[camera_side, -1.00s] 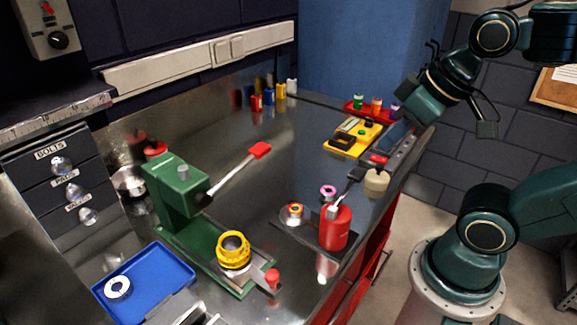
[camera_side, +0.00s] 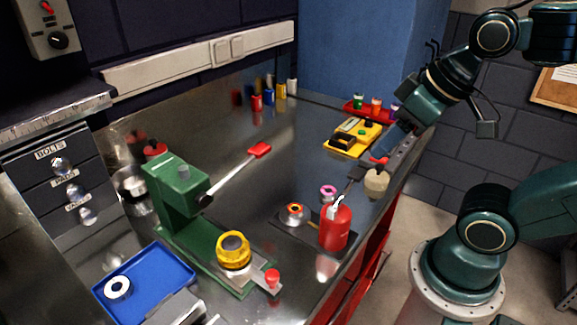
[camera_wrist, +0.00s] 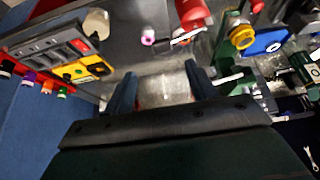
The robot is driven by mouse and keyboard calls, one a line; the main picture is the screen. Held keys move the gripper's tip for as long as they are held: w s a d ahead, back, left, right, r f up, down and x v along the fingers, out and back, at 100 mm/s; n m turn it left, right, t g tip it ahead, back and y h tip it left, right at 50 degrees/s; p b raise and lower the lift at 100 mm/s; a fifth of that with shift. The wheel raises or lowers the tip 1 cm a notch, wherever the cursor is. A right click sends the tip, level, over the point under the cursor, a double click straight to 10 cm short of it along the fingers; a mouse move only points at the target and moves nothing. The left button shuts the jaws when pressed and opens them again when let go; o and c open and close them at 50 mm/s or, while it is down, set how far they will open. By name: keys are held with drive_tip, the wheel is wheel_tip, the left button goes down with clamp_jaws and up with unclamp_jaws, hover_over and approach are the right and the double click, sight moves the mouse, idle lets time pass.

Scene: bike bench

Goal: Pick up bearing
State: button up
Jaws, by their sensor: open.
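Several ring-shaped parts show, and I cannot tell for sure which is the bearing. A white ring with a dark hole (camera_side: 118,287) lies in the blue tray (camera_side: 178,262). A small pink ring (camera_side: 328,191) stands on the bench near the red bottle (camera_side: 335,228); it also shows in the wrist view (camera_wrist: 148,37). A silver ring part with an orange middle (camera_side: 294,213) sits left of the bottle. A yellow cup (camera_side: 233,257) with a dark grey top stands on the green press (camera_side: 180,200). My gripper (camera_wrist: 162,82) is open and empty, above the bench's right end, apart from these parts.
A yellow tray with a black block (camera_side: 352,139), a red tray of coloured spools (camera_side: 369,112) and a tan pot (camera_side: 376,183) are near my gripper. The press lever with its red knob (camera_side: 260,149) reaches over the bench.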

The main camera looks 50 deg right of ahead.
drive_tip(key=shift+w, duration=0.1)
drive_tip(key=w+f+m+g+y, duration=0.2)
drive_tip(key=w+m+g, duration=0.1)
drive_tip(key=w+m, duration=0.4)
drive_tip(key=w+f+m+g+y, duration=0.2)
drive_tip(key=w+f+m+g, duration=0.1)
drive_tip(key=w+m, duration=0.5)
drive_tip(key=shift+a+m+y, duration=0.15)
drive_tip(key=shift+m+y, duration=0.15)
drive_tip(key=shift+m, duration=0.8)
drive_tip(key=shift+f, duration=0.1)
hover_over(297, 205)
drive_tip(key=d, duration=0.2)
drive_tip(key=shift+f, duration=3.9)
drive_tip(key=shift+f, duration=0.15)
drive_tip(key=shift+x, duration=2.45)
